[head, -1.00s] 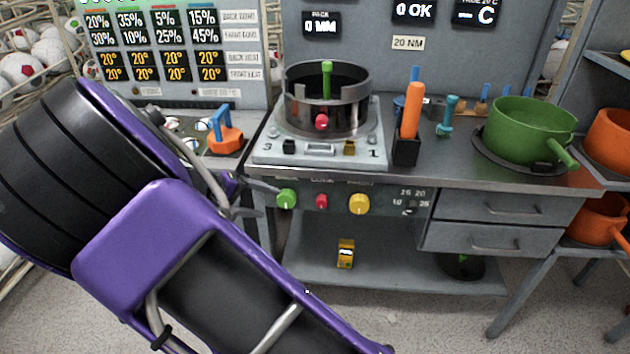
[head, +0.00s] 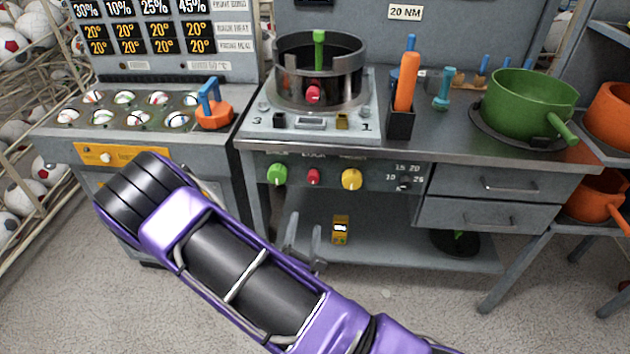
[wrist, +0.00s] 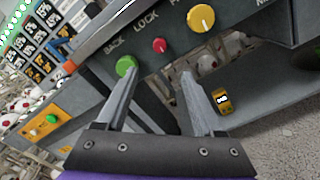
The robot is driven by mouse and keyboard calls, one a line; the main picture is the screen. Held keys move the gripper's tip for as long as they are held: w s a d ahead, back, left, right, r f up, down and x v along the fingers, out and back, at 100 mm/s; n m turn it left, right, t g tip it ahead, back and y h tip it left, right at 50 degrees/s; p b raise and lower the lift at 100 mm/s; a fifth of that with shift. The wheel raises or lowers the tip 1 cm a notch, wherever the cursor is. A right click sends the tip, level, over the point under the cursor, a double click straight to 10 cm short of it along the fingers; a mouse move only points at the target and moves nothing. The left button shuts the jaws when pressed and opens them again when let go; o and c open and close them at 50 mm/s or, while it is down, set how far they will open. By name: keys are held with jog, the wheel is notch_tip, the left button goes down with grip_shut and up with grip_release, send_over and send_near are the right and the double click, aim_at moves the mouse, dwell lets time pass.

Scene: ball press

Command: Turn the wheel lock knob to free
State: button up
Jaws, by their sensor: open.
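A small red knob (head: 313,177) sits on the bench's front panel between a green and a yellow knob. In the wrist view the red knob (wrist: 160,45) is below the word LOCK. My gripper (head: 304,230) is open and empty below the panel, in front of the open lower shelf. In the wrist view its two fingers (wrist: 158,76) point up toward the panel, apart from the red knob. The left fingertip overlaps the lower edge of the green knob (wrist: 126,66) in that picture. I cannot make out the red knob's pointer.
The green knob (head: 277,174) and yellow knob (head: 351,179) flank the red one closely. A small dial (head: 405,184) is farther right. The benchtop edge overhangs the panel. A yellow device (head: 340,229) stands on the lower shelf (head: 420,255). A ring-shaped press (head: 318,75) stands above.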

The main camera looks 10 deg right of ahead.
aim_at(314, 180)
jog(key=b+x, duration=0.1)
jog(key=x, duration=1.5)
jog(key=shift+w+d, duration=0.1)
jog(key=shift+w, duration=0.3)
grip_shut()
